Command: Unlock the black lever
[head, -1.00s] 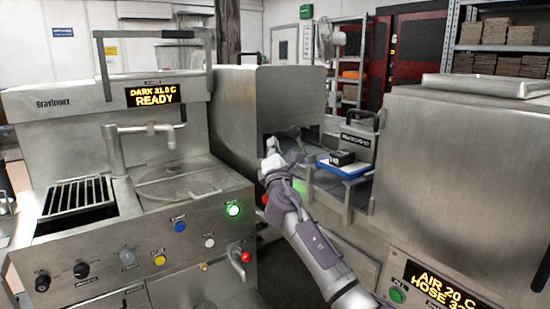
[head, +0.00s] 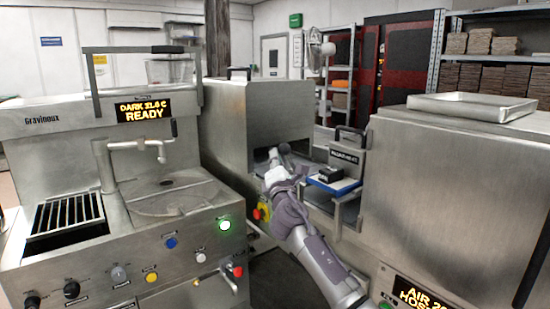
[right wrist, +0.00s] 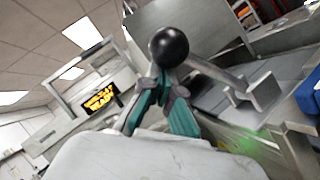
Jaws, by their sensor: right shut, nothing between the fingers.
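A round black knob (right wrist: 168,46) shows large in the right wrist view, just beyond my right fingertips; it looks like the end of the black lever. In the head view my right gripper (head: 274,168) is at the opening of the middle steel machine (head: 255,115). The lever is hard to make out there. My left gripper is not in view.
A blue-edged tray (head: 334,184) with a black block (head: 330,174) stands right of my right gripper. A red button on yellow (head: 262,212) is below my wrist. The Gravinoux machine (head: 50,140) stands left, and a large steel cabinet (head: 450,190) stands close on the right.

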